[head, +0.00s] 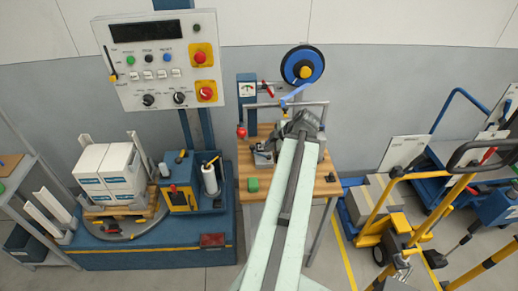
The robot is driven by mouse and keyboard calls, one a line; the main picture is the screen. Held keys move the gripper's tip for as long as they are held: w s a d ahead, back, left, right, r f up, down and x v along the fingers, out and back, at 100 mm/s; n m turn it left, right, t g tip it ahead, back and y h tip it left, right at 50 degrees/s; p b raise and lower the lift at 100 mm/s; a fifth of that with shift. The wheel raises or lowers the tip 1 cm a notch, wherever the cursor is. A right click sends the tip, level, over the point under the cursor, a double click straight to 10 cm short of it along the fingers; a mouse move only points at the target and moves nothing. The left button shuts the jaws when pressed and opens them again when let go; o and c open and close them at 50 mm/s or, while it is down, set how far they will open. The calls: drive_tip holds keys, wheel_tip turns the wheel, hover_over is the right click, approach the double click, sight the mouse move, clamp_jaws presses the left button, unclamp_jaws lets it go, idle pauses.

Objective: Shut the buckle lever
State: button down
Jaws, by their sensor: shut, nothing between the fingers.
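My arm reaches over the wooden bench (325,187) in the head view. My gripper (285,117) is at its far end, small and partly hidden by the wrist, with its fingers shut and empty. A grey metal device (262,157) sits on the bench just left of my wrist; it looks like the buckle, but its details are too small to tell. An upright lever with a red knob (241,131) stands at the bench's left edge, left of my gripper and apart from it. I cannot tell for sure which part is the buckle lever, or its angle.
A blue reel (302,65) and a metal frame stand behind the bench. A gauge box (247,90) is at its back left. A green roll (252,185) lies at the front left. A control panel (160,62) and wrapping machine (150,248) stand left; carts (400,225) stand right.

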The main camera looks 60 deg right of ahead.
drive_tip(key=b+x, duration=0.2)
drive_tip(key=x, duration=0.1)
drive_tip(key=d+b+x, duration=0.1)
drive_tip(key=b+x, duration=0.2)
drive_tip(key=x, duration=0.1)
drive_tip(key=w+d+r+b+x, duration=0.1)
drive_tip(key=b+x, duration=0.1)
drive_tip(key=x, duration=0.2)
drive_tip(key=shift+w+d+f+b, duration=0.1)
drive_tip(key=shift+b, duration=0.2)
drive_tip(key=shift+w+d, duration=0.35)
